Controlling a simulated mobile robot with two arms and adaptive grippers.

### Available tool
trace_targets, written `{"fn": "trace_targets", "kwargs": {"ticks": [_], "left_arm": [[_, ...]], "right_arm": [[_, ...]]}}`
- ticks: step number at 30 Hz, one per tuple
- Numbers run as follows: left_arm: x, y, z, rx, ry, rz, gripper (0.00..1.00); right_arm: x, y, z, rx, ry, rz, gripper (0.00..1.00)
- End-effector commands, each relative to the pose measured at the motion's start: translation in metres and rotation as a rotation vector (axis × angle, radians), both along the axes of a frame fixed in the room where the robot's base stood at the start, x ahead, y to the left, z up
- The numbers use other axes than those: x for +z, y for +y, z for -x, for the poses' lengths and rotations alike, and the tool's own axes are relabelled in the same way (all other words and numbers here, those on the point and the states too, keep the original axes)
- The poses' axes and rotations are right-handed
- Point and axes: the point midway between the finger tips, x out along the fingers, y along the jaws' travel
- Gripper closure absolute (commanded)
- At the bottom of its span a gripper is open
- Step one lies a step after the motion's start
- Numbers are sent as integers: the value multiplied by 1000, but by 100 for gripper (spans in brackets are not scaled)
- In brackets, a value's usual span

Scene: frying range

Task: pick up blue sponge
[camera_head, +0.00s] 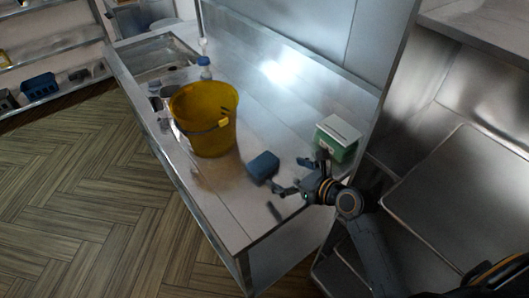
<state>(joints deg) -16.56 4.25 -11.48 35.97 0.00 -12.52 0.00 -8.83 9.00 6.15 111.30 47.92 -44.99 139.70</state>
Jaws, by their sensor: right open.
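A blue sponge (263,167) lies on the metal counter (212,199), right of the yellow bucket's base. My right gripper (285,175) is just right of the sponge, with its fingers open and pointing left toward it. One finger is up by the green and white box and the other is close to the sponge's lower right side. I see nothing between the fingers. My left gripper is not in view.
A yellow bucket (204,123) stands on the counter left of the sponge. A green and white box (336,138) stands close behind my right gripper. A sink (153,58) and a bottle (205,68) are farther back. The counter's front edge is near.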

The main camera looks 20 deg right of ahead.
Motion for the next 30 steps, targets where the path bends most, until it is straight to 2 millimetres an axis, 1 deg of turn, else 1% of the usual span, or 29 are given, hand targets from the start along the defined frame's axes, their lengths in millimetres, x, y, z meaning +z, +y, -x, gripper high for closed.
{"fn": "trace_targets", "kwargs": {"ticks": [4, 8, 12, 14, 16, 19, 24, 27, 29, 30], "left_arm": [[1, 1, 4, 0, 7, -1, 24], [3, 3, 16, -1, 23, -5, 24], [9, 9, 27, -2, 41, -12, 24], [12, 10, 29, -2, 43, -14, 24], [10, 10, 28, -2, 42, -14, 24], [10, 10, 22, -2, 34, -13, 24], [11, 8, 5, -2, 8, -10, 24], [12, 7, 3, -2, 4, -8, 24], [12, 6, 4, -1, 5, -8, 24], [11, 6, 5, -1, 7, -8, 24]], "right_arm": [[-4, 6, -11, 1, 1, -1, 0], [-8, 12, -22, 1, 0, 0, 0], [-10, 24, -39, 1, 0, -2, 0], [-13, 29, -46, 1, 1, 0, 0], [-19, 32, -53, 1, 1, -1, 0], [-22, 35, -60, 0, 0, 0, 0], [-24, 36, -62, 0, 1, 0, 0], [-23, 36, -61, 0, 1, 0, 0], [-23, 36, -61, 0, 1, 0, 12], [-23, 35, -61, 0, 1, 0, 20]]}}
